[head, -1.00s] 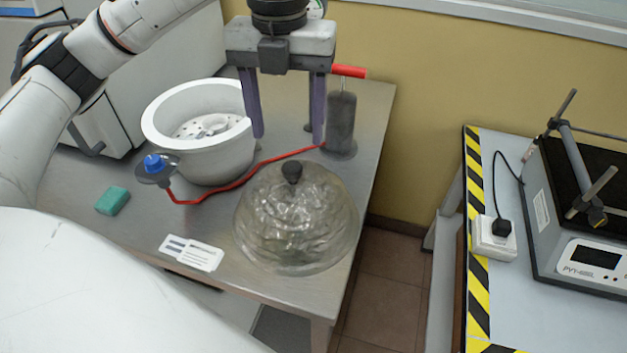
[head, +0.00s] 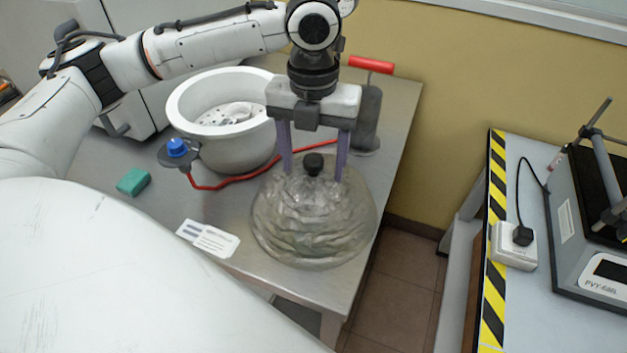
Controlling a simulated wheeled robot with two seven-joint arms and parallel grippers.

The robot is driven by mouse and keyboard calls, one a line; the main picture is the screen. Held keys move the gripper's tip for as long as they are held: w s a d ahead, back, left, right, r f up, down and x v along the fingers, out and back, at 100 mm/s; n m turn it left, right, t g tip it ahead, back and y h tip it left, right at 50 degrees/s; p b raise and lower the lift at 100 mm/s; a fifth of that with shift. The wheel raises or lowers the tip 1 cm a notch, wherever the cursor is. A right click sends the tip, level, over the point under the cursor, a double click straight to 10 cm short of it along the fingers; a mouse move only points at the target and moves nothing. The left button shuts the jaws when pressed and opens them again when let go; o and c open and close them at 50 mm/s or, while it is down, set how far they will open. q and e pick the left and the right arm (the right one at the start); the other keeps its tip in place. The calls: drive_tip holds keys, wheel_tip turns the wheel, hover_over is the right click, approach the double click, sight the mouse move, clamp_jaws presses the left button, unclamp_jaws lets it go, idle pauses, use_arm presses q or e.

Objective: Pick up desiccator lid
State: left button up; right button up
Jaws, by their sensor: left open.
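The desiccator lid (head: 312,222) is a clear, rippled glass dome with a dark knob (head: 313,163) on top. It rests on the metal table near its right front edge. My left gripper (head: 313,176) points down over the lid, open, with its two purple fingers on either side of the knob. I cannot tell whether the fingers touch the knob or the glass. The white desiccator base (head: 233,150) stands open behind and to the left, with a perforated plate inside. My right gripper is not in view.
A red hose (head: 225,187) runs behind the lid from a blue-topped valve (head: 177,148). A grey cylinder with a red handle (head: 367,118) stands behind the gripper. A green block (head: 133,181) and a white label card (head: 208,238) lie to the left.

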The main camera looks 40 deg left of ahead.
use_arm(q)
clamp_jaws()
drive_tip(key=shift+s, duration=0.1)
drive_tip(key=shift+f, duration=0.1)
idle(1.1)
